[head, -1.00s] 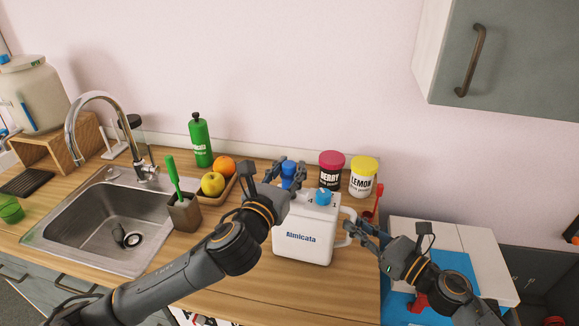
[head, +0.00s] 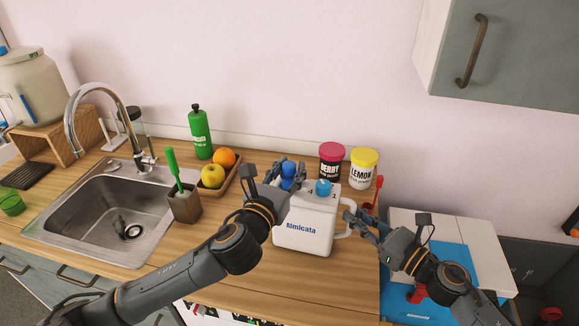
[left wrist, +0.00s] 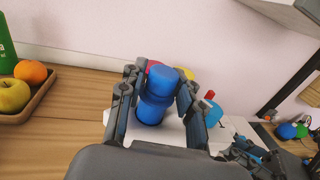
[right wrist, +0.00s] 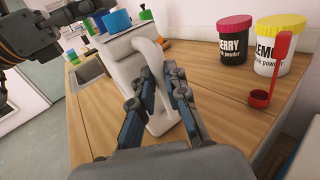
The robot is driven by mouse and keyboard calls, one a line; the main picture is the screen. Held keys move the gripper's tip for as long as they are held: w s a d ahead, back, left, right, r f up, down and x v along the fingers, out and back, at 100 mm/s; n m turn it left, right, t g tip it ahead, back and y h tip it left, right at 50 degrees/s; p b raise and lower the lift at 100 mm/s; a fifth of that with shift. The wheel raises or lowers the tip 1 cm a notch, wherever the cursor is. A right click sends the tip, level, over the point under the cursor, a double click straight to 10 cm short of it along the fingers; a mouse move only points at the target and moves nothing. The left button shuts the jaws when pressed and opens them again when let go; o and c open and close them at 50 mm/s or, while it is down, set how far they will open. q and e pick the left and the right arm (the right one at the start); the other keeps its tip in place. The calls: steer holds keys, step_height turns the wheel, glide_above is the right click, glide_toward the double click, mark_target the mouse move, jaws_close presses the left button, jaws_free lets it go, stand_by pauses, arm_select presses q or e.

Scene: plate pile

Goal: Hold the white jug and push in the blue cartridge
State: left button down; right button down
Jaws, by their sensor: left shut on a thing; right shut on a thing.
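The white jug (head: 304,231) labelled "Almicata" stands upright on the wooden counter, with a blue cap (head: 323,187) on its top. The blue cartridge (left wrist: 153,100) is upright at the jug's top opening; how deep it sits is hidden. It also shows in the head view (head: 288,170). My left gripper (left wrist: 157,88) is shut on the cartridge, one finger on each side. My right gripper (right wrist: 160,85) is shut on the jug's handle (right wrist: 152,58) at the right side; the handle also shows in the head view (head: 347,218).
Berry (head: 331,161) and lemon (head: 362,168) powder jars stand behind the jug, with a red scoop (head: 373,194) beside them. A fruit tray (head: 231,182), utensil holder (head: 184,205) and sink (head: 110,215) lie to the left. The counter in front of the jug is bare.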

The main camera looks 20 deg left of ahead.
arm_select(q)
steer(key=shift+f, duration=1.45)
steer(key=c, duration=0.8)
jaws_free()
steer(key=shift+r, duration=0.1)
steer(key=s, duration=1.2)
steer(key=shift+a, duration=0.35)
arm_select(e)
steer(key=c, duration=1.3)
jaws_free()
